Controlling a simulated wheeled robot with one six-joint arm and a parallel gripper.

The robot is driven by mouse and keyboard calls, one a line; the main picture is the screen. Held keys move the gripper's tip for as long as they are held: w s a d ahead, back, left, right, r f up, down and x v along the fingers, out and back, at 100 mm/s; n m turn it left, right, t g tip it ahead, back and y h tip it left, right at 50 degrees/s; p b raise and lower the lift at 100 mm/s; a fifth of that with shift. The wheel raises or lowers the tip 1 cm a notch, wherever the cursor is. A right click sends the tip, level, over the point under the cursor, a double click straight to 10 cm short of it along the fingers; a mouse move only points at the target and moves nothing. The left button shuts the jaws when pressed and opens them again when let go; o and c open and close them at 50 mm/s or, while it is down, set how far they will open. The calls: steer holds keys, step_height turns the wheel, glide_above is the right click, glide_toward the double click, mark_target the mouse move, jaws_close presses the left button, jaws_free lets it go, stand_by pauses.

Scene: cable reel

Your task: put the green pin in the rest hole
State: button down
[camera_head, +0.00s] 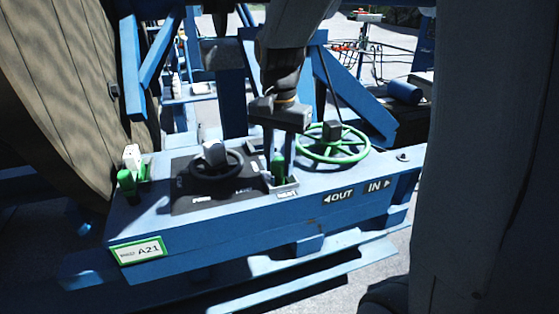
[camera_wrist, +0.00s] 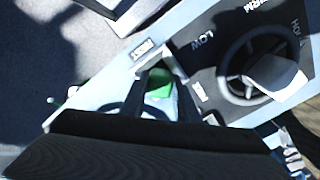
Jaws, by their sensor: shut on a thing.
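The green pin (camera_head: 279,169) is between the fingers of my gripper (camera_head: 279,158), upright over the small bracket (camera_head: 284,187) with a white label at the front of the blue console. In the wrist view its green top (camera_wrist: 159,87) shows between the two dark fingers of my gripper (camera_wrist: 161,92). The fingers are shut on it. The pin's lower end and the rest hole are hidden by the bracket and fingers, so I cannot tell how deep it sits.
A black handwheel (camera_head: 238,161) with a grey knob stands left of the gripper, close by. A green handwheel (camera_head: 362,147) stands to the right. Another green piece (camera_head: 126,181) is at the console's left end, beside the large reel (camera_head: 50,100).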

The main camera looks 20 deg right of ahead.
steer(key=c, duration=1.3)
jaws_free()
step_height(320, 180, up, 8)
steer(key=shift+f+b, duration=0.1)
steer(key=shift+b, duration=0.75)
